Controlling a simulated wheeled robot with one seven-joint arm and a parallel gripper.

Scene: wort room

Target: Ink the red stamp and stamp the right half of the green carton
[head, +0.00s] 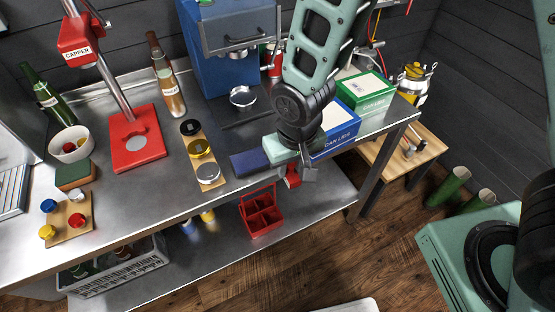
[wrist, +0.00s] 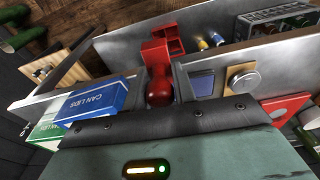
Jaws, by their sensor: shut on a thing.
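My gripper (head: 292,174) is shut on the red stamp (head: 293,181), which shows just below the fingers near the table's front edge. In the wrist view the red stamp (wrist: 158,90) sits between the two fingers; its stamping face is hidden. The dark blue ink pad (head: 249,163) lies on the table just left of my gripper and also shows in the wrist view (wrist: 202,85). The green carton (head: 368,94), marked CAN LIDS, stands at the table's right end, behind and right of my gripper. Its top has a pale panel.
A blue CAN LIDS carton (head: 338,128) stands between my gripper and the green carton. A wooden strip with round lids (head: 201,155) lies left of the pad. A red caddy (head: 262,213) is on the lower shelf. A blue machine (head: 222,60) stands behind.

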